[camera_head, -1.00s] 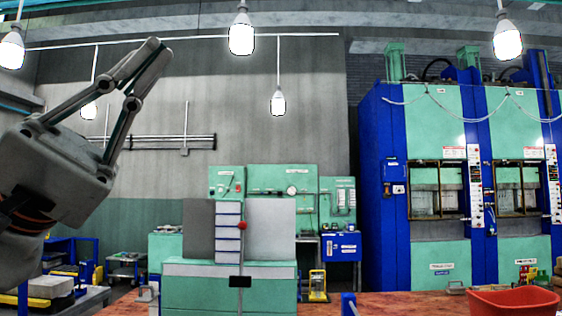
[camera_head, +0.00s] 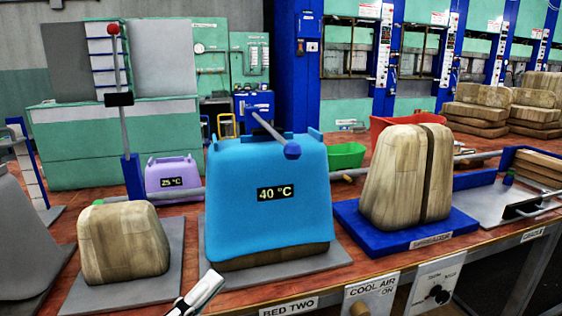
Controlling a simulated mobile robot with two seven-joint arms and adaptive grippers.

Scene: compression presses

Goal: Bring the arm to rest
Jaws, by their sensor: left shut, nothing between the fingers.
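Only the tip of my left gripper (camera_head: 197,296) shows, at the bottom edge, in front of the bench and just below the mat under the blue cover. Its grey fingers are together with nothing between them. The rest of the left arm is out of the picture. My right gripper is out of the picture.
The wooden bench carries a wooden block (camera_head: 124,242), a blue cover (camera_head: 265,220) reading 40 °C, a split wooden form (camera_head: 405,180) on a blue plate, and a purple cover (camera_head: 173,178) reading 25 °C. Behind are a red bin (camera_head: 390,128) and tall presses (camera_head: 302,80).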

